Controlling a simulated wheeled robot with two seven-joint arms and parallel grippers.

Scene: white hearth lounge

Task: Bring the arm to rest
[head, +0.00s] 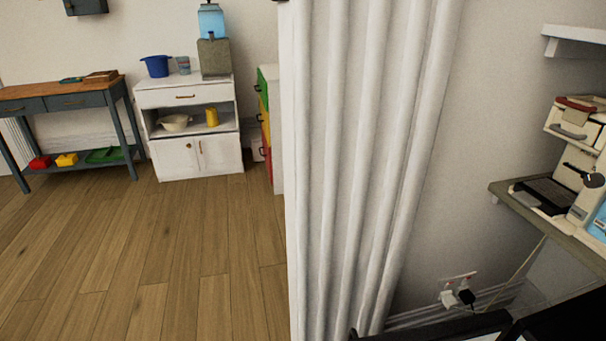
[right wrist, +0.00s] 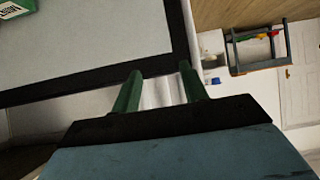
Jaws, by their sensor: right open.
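My right gripper (right wrist: 162,86) shows in the right wrist view, with two green fingers set apart and nothing between them. Behind the fingers is a pale surface with a dark border (right wrist: 90,88). I cannot tell whether the fingertips touch that border. A green box with a white label (right wrist: 15,7) is cut off at the top left of that view. Neither gripper shows in the head view, and my left gripper is in no view.
A white curtain (head: 365,150) hangs close in the head view. A coffee machine (head: 580,165) stands on a wall shelf (head: 510,198) at right. A white cabinet (head: 200,155) and a wood-topped table (head: 60,92) stand at the back left. The wooden floor (head: 140,255) before them is clear.

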